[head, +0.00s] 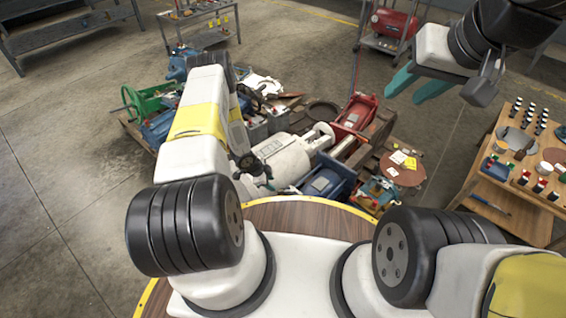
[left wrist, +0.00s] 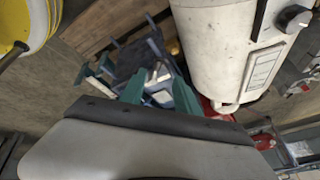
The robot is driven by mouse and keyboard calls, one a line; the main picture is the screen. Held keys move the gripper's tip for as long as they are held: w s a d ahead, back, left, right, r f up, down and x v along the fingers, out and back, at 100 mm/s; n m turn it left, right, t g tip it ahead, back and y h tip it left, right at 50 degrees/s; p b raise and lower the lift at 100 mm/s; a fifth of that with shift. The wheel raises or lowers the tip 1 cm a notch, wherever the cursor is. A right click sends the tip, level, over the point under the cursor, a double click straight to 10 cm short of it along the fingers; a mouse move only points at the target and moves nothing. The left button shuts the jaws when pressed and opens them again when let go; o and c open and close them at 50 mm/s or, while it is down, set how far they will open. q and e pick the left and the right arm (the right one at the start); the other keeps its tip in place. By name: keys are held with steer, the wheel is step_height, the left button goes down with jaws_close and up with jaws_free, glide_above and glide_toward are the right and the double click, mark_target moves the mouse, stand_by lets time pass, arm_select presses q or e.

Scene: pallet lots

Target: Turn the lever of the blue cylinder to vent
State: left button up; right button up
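Several blue parts lie on the pallet: one by a green handwheel (head: 158,130), one at the back left (head: 178,66) and a dark blue one at the front (head: 325,184). I cannot tell which is the blue cylinder, and no lever can be made out. My left arm stretches over the pallet's left side and hides its own fingers in the head view. In the left wrist view the left gripper (left wrist: 160,97) has its two green fingers apart, with clutter beyond. My right gripper (head: 418,86) hangs at the upper right, its green fingers apart and empty, away from the pallet.
A red machine (head: 357,110) lies behind. A wooden table (head: 520,228) with small parts stands right. Floor at left is clear.

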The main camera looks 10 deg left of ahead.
mark_target(278, 192)
arm_select(q)
steer(key=x, duration=0.8)
steer(key=shift+s+d+f, duration=0.1)
steer(key=shift+s, duration=0.1)
jaws_close()
stand_by(1.2)
